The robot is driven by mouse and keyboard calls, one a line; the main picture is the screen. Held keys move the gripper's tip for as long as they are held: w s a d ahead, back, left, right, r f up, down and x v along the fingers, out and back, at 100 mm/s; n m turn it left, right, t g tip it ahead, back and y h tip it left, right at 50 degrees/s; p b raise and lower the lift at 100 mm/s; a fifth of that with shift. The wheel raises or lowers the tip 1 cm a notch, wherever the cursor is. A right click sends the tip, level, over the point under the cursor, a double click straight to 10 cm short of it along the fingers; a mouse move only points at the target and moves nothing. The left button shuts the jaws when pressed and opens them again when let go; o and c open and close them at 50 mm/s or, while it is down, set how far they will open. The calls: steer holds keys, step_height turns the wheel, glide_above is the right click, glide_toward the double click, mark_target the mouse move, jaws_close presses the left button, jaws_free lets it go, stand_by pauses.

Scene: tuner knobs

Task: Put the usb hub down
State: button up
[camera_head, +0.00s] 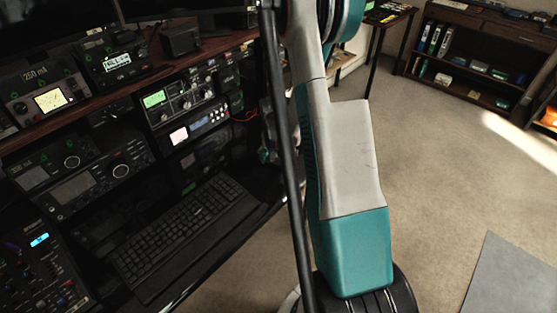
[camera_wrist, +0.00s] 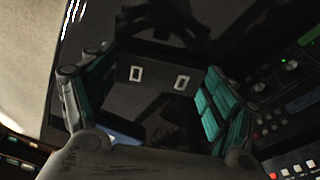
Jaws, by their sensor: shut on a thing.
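The usb hub (camera_wrist: 157,74) is a dark box with two white-rimmed ports on the side facing the wrist camera. My gripper (camera_wrist: 155,98) is shut on it, with teal finger pads at its left and right sides. The hub is over a dark surface (camera_wrist: 105,35), and a shadow of the gripper falls on that surface. The gap between hub and surface is hard to judge. In the head view I cannot make out the hub or my gripper; my arm covers the middle of that view.
A black keyboard (camera_head: 187,232) lies on the low shelf of the radio desk. A mixer (camera_head: 45,265) and several radios (camera_head: 185,105) stand to the left. In the wrist view, equipment with buttons (camera_wrist: 290,150) is at the right. Carpet (camera_head: 440,150) is open on the right.

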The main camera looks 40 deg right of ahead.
steer(key=shift+f, duration=0.15)
steer(key=o, duration=1.1)
steer(key=shift+c, duration=0.2)
step_height(320, 180, up, 12)
steer(key=a+p, duration=0.1)
steer(key=p, duration=0.3)
steer(key=shift+s+a, duration=0.3)
steer(key=shift+s, duration=0.05)
